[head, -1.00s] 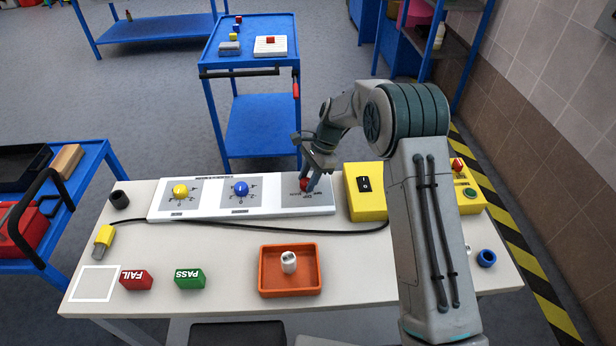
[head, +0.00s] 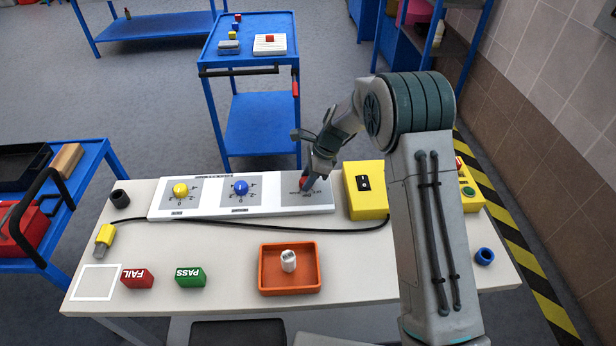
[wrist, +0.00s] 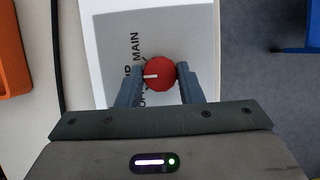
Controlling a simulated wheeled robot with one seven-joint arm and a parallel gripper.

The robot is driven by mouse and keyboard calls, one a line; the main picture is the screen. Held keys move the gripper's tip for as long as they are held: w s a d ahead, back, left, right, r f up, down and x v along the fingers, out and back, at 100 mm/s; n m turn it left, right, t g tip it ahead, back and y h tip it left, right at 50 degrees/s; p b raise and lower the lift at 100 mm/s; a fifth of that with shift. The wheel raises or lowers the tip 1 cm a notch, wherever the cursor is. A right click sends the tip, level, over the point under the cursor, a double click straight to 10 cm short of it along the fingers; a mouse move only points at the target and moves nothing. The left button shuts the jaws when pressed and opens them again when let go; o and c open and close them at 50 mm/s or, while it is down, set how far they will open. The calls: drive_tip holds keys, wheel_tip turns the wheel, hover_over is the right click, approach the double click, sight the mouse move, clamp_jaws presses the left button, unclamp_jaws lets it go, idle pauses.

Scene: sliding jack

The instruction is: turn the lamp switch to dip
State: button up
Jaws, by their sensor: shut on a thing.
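The lamp switch is a round red knob (wrist: 159,73) on a grey plate at the right end of the white panel (head: 262,208). In the wrist view its white pointer line points left, towards dark lettering that is partly hidden by my finger; "MAIN" reads clearly above. My gripper (wrist: 160,76) is shut on the red knob, one finger on each side. In the head view my gripper (head: 304,185) covers most of the knob, and only a little red shows.
Yellow (head: 180,190) and blue (head: 240,188) knobs sit left on the same panel. A yellow box with a black switch (head: 364,184) stands close to the right. A black cable (head: 290,230) runs in front. An orange tray (head: 290,287) sits nearer the front edge.

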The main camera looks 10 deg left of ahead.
drive_tip(key=o, duration=1)
drive_tip(key=v, duration=1.4)
drive_tip(key=shift+d+f, duration=0.1)
drive_tip(key=shift+d, duration=0.05)
drive_tip(key=s+d+r+n+t+h+p, duration=0.2)
drive_tip(key=s+d+r+n, duration=0.5)
drive_tip(key=s+d+r, duration=0.4)
drive_tip(key=s+d+n, duration=0.2)
drive_tip(key=s+d, duration=0.1)
drive_tip(key=s, duration=0.3)
drive_tip(key=s+d+n+t+h+p, duration=0.1)
drive_tip(key=s+d+n, duration=0.2)
drive_tip(key=s, duration=0.3)
drive_tip(key=s+d+n+t+h, duration=0.1)
drive_tip(key=s+d+n, duration=0.2)
drive_tip(key=s+d, duration=0.2)
drive_tip(key=shift+s+r, duration=0.2)
drive_tip(key=shift+s, duration=0.6)
